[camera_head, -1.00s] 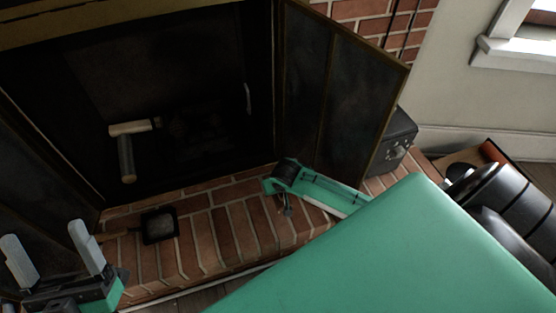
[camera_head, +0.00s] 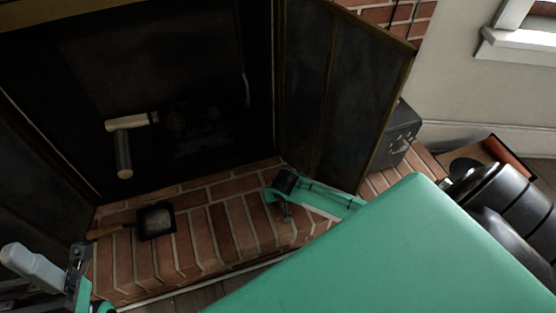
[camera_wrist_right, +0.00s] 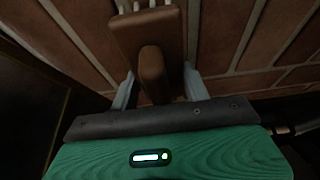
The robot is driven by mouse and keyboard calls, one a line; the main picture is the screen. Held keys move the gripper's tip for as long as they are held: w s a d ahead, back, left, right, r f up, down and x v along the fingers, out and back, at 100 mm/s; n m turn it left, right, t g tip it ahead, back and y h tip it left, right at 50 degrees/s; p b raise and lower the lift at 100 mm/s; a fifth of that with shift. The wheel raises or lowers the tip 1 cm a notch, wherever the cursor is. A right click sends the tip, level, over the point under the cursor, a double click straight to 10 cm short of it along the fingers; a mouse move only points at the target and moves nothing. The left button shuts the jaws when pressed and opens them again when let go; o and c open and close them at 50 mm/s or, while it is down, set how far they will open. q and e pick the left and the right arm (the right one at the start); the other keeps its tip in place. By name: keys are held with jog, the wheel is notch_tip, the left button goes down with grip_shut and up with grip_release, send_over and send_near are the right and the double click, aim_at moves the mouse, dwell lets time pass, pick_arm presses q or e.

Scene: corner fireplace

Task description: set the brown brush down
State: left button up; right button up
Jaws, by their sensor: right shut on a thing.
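The brown brush (camera_wrist_right: 152,50) is in the right wrist view, between the two pale fingers of my right gripper (camera_wrist_right: 160,88). The gripper is shut on it. Pale bristles show at the brush's far end, over the brick hearth (camera_wrist_right: 230,30). I cannot tell whether the bristles touch the brick. In the head view my green right arm (camera_head: 320,195) reaches over the hearth, and the brush cannot be made out there. My left gripper (camera_head: 58,265) is at the lower left, partly cut off, with its fingers apart and nothing seen between them.
A dark square pan (camera_head: 156,221) with a wooden handle lies on the hearth's left part. Pale logs (camera_head: 124,150) lie inside the dark fireplace. An open screen panel (camera_head: 345,95) and a dark box (camera_head: 396,135) stand at the right. Bare brick lies between pan and right arm.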

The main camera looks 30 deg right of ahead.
jog(key=shift+f, duration=0.1)
jog(key=o, duration=0.9)
